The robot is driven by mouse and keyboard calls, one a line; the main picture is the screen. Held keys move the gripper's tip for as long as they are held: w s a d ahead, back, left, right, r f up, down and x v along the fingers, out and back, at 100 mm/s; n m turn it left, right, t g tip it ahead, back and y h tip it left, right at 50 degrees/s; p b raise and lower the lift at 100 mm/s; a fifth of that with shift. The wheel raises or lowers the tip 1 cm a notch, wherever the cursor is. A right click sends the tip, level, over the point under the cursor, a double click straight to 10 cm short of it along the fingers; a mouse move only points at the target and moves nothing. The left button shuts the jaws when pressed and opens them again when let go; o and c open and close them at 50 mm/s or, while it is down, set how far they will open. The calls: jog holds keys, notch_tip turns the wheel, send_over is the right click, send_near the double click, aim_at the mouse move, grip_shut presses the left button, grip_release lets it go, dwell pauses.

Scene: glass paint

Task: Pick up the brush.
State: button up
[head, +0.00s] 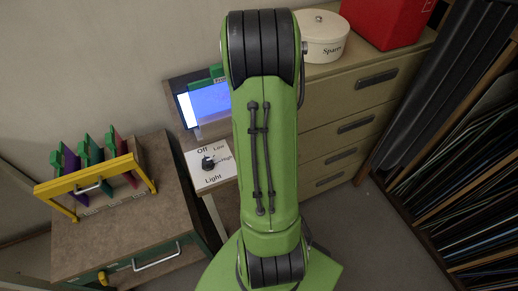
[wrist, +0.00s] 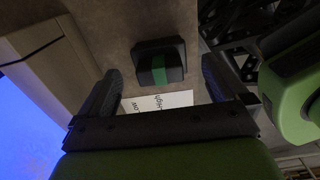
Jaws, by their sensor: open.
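My gripper (wrist: 160,70) shows in the wrist view with its two black fingers apart and nothing clasped. A dark block with a green band (wrist: 158,62) shows between and beyond the fingertips, apart from both. I cannot tell for sure whether this block is the brush. No other thing is plainly a brush. In the head view my green arm covers the middle of the picture and my gripper is hidden.
A yellow rack (head: 95,178) holds several coloured flat pieces on a brown cabinet (head: 150,215). A lit blue panel (head: 208,103) stands behind a white light-switch plate (head: 212,175). A lidded tin (head: 322,38) and red box (head: 385,20) top the drawers (head: 352,105).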

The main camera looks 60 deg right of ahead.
notch_tip(320, 180, down, 4)
jog(key=shift+r+b, duration=0.1)
jog(key=shift+b, duration=0.2)
jog(key=shift+r, duration=0.1)
jog(key=c, duration=1.1)
notch_tip(320, 180, up, 10)
jog(key=p, duration=0.2)
jog(key=shift+p, duration=0.3)
jog(key=shift+c, duration=0.2)
